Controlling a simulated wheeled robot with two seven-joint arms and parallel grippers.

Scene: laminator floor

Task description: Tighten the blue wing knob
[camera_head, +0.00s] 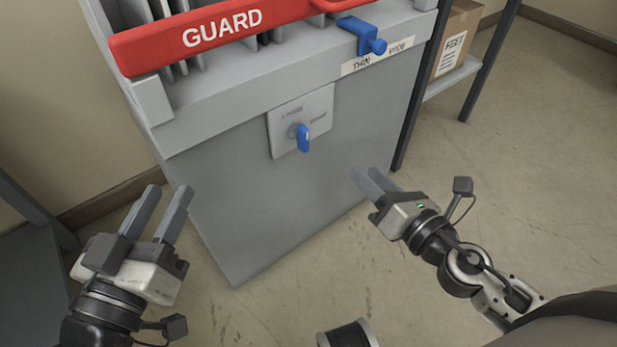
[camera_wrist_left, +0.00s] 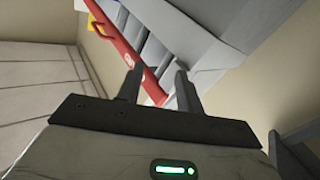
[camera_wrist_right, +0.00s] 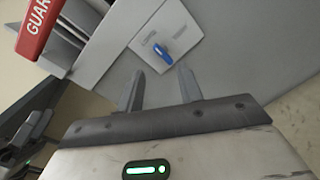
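The blue wing knob (camera_head: 303,138) sits on a light grey plate (camera_head: 287,110) on the front of the grey machine, its wing pointing roughly downward. The right wrist view shows the knob (camera_wrist_right: 161,51) beyond the fingertips. The plate bears two small labels, too blurred to read surely. My right gripper (camera_head: 366,172) is open and empty, right of and below the knob, apart from it. My left gripper (camera_head: 169,190) is open and empty, left of and below the knob. The knob does not show in the left wrist view.
A red GUARD bar (camera_head: 220,28) crosses the machine's top. A blue clamp (camera_head: 362,37) sits on the upper right edge above a label strip. A cardboard box (camera_head: 456,40) stands on a shelf (camera_head: 450,78) at right. Floor at right is clear.

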